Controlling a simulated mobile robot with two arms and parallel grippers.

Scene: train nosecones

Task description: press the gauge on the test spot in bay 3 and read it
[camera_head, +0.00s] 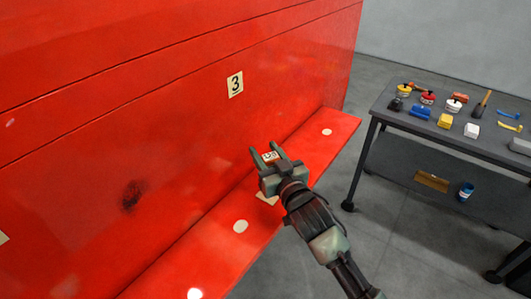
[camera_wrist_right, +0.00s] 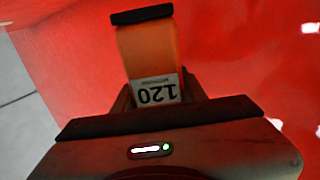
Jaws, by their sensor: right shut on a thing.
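My right gripper (camera_head: 264,149) is shut on an orange block-shaped thing (camera_wrist_right: 147,52) that looks like the gauge. It has a black far end and a white panel reading 120, upside down in the right wrist view, with tiny print I cannot read. The panel also shows between the fingers in the head view. The gripper is below and right of the bay sign 3 (camera_head: 235,84) on the red side. I cannot tell whether the gauge touches the red surface. A dark smudge (camera_head: 131,195) marks the red side at lower left. My left gripper is out of view.
A red ledge (camera_head: 300,150) runs along the side, with pale round spots (camera_head: 240,226) on it and a cream patch (camera_head: 268,198) partly behind my gripper. At right, a dark wheeled cart (camera_head: 395,103) carries several jars, blocks and brushes. Grey floor (camera_head: 400,225) lies between.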

